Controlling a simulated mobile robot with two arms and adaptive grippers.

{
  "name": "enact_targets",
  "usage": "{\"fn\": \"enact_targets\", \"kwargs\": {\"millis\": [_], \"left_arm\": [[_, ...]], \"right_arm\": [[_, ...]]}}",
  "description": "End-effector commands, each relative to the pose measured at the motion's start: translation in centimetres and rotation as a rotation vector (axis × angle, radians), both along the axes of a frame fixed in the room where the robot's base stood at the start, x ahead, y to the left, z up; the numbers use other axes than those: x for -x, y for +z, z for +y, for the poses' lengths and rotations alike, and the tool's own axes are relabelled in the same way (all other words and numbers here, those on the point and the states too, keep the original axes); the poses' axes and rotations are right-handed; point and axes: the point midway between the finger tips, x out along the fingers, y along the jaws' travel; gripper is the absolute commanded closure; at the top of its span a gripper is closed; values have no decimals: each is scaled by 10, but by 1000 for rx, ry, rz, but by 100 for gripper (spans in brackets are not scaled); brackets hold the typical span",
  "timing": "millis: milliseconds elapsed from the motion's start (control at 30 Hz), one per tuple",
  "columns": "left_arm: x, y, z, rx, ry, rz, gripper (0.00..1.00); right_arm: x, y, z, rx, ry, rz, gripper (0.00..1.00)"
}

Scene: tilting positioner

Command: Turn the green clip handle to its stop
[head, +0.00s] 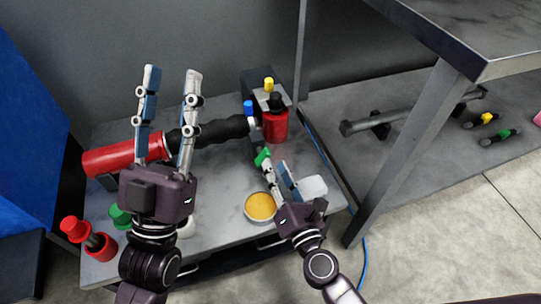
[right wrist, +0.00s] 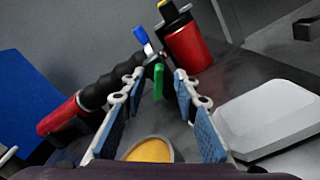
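The green clip handle (head: 262,156) is a small green piece near the middle of the grey table, below the end of the black ribbed arm. It also shows in the right wrist view (right wrist: 158,82). My right gripper (head: 272,164) is open around it. In the right wrist view, its two fingers stand left and right of the green handle with visible gaps on both sides. My left gripper (head: 171,86) is open and empty above the left part of the table, in front of the red cylinder (head: 123,157).
A blue knob (head: 248,107) and a red cylinder with a black top (head: 275,123) stand beyond the handle. A round dish with yellow-orange contents (head: 260,206) and a white tray (head: 312,187) lie near my right gripper. A red-capped piece (head: 74,228) is at front left.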

Motion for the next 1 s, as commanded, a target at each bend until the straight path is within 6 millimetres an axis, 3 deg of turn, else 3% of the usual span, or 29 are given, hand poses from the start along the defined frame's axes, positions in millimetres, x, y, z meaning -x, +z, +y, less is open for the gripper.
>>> {"fn": "enact_targets", "kwargs": {"millis": [100,333,767,867,1000], "left_arm": [[0,0,0,0,0,0,64],[0,0,0,0,1,-1,64],[0,0,0,-1,0,-1,64],[0,0,0,-1,0,-1,64],[0,1,0,-1,0,-1,64]], "right_arm": [[24,-1,-7,3,4,1,72],[49,0,-16,-1,2,1,72],[52,1,-17,-16,1,6,72],[50,6,-15,-99,8,38,72],[44,25,-10,-385,40,139,72]]}}
